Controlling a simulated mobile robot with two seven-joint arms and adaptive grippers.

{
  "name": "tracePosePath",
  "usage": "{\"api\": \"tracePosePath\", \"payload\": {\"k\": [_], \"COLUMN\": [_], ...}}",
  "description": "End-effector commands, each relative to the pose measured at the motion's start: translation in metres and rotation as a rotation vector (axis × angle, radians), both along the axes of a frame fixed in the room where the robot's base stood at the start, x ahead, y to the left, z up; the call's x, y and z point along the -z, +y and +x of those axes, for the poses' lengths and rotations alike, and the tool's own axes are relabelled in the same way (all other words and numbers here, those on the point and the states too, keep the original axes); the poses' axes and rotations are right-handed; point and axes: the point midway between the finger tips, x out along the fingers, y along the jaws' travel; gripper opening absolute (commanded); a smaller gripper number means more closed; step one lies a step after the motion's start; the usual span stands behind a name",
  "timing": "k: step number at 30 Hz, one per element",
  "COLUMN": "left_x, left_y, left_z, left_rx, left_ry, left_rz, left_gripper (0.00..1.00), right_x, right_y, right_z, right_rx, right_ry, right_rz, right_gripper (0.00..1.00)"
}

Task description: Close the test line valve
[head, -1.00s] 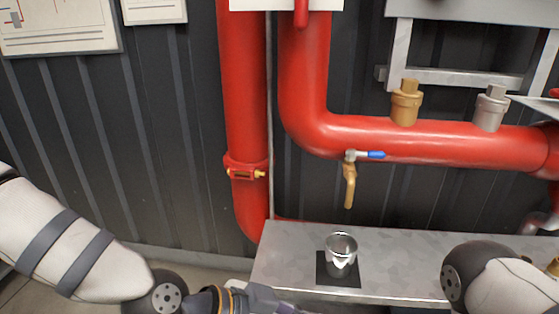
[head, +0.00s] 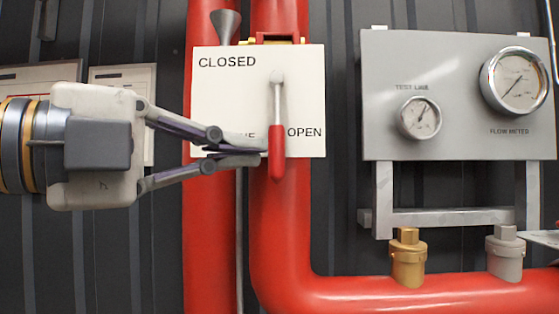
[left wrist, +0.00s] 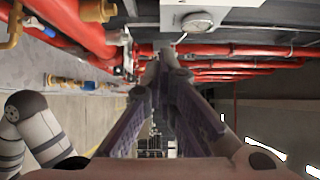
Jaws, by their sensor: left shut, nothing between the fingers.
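The test line valve's lever (head: 277,130) has a red grip and a grey shank. It hangs straight down from its pivot in front of a white placard (head: 225,100). The placard reads CLOSED at upper left and OPEN beside the grip at lower right; other lettering is partly hidden by my gripper. My left gripper (head: 262,151) is shut and empty, reaching in from the left. Its fingertips are just left of the red grip; I cannot tell whether they touch it. The closed fingers also show in the left wrist view (left wrist: 166,58). My right gripper is out of view.
Red pipes (head: 285,240) run behind and below the placard. A grey gauge panel (head: 380,100) with two dials is at the right. A brass fitting (head: 407,262) and a grey fitting (head: 505,258) stand on the lower pipe. The space between placard and panel is clear.

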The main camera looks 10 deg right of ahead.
Motion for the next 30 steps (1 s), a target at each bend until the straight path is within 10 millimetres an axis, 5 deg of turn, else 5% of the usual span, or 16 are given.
{"api": "tracePosePath", "payload": {"k": [5,17,24,30], "left_x": [0.000,0.000,0.000,0.001], "left_y": [-0.015,-0.096,-0.071,-0.068], "left_z": [0.005,0.035,0.063,0.067], "left_rx": [0.001,0.002,-0.002,0.000], "left_ry": [0.003,0.003,0.007,0.005], "left_rz": [0.003,0.002,-0.003,-0.001], "left_gripper": [0.00,0.00,0.00,0.00], "right_x": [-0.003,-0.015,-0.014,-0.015], "right_y": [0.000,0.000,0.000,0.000], "right_z": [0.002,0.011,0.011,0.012], "right_rx": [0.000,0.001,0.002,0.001], "right_ry": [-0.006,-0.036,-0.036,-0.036], "right_rz": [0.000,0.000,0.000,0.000], "right_gripper": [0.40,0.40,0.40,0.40]}}
